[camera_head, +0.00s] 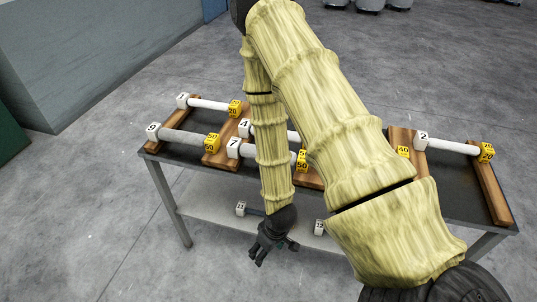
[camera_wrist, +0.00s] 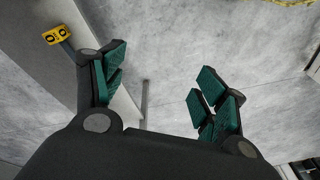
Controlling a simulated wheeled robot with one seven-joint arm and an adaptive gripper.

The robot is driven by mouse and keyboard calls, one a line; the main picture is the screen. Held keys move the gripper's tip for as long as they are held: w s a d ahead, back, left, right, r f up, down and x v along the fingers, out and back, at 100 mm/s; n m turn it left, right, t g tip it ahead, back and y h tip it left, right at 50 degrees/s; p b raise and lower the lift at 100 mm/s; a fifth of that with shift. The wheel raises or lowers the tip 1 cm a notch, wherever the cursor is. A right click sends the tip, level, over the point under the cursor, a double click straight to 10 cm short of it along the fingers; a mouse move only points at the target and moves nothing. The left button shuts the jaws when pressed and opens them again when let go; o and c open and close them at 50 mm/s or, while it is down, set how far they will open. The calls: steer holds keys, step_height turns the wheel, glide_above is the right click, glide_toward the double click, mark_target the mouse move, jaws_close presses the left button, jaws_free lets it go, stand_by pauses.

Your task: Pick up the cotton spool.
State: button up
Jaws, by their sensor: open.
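Several rod-shaped spools with white and yellow numbered end blocks lie on wooden racks on a table; I cannot tell which is the cotton spool. One thin white spool (camera_head: 208,104) lies at the back left. A thicker grey spool (camera_head: 183,139) lies in front of it. Another white spool (camera_head: 452,146) lies at the right. Spools in the middle are partly hidden by my arm. My gripper (camera_head: 274,254) is open and empty, in front of the table's front edge and low. Its green pads (camera_wrist: 162,85) stand wide apart in the wrist view, with floor between them.
The table has a dark top (camera_head: 450,188) and a pale lower shelf (camera_head: 205,205). White blocks (camera_head: 241,208) show on the lower shelf. A yellow block (camera_wrist: 57,35) shows near the left finger in the wrist view. A large grey cabinet (camera_head: 90,50) stands back left. Floor in front is clear.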

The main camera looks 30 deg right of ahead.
steer(key=w+d+r+n+t, duration=0.2)
steer(key=w+d+r+n, duration=0.1)
steer(key=w+d+r, duration=0.7)
steer(key=w+d+r+n+t, duration=0.1)
steer(key=w+d+r+n, duration=0.3)
steer(key=w+d+r, duration=0.7)
steer(key=shift+w+a+f+p, duration=0.15)
steer(key=shift+w+a+f, duration=0.1)
steer(key=shift+a+f, duration=0.3)
steer(key=shift+w+a+f+p, duration=0.25)
steer(key=shift+a+f, duration=0.1)
steer(key=shift+a, duration=0.4)
steer(key=shift+w+a+f+p, duration=0.1)
steer(key=shift+w+a+f, duration=0.15)
steer(key=shift+a+f, duration=0.3)
steer(key=shift+a, duration=0.1)
steer(key=shift+w+f+p, duration=0.75)
steer(key=shift+f+p, duration=0.05)
steer(key=shift+f, duration=0.15)
steer(key=shift+p+x, duration=0.4)
steer(key=shift+x, duration=0.95)
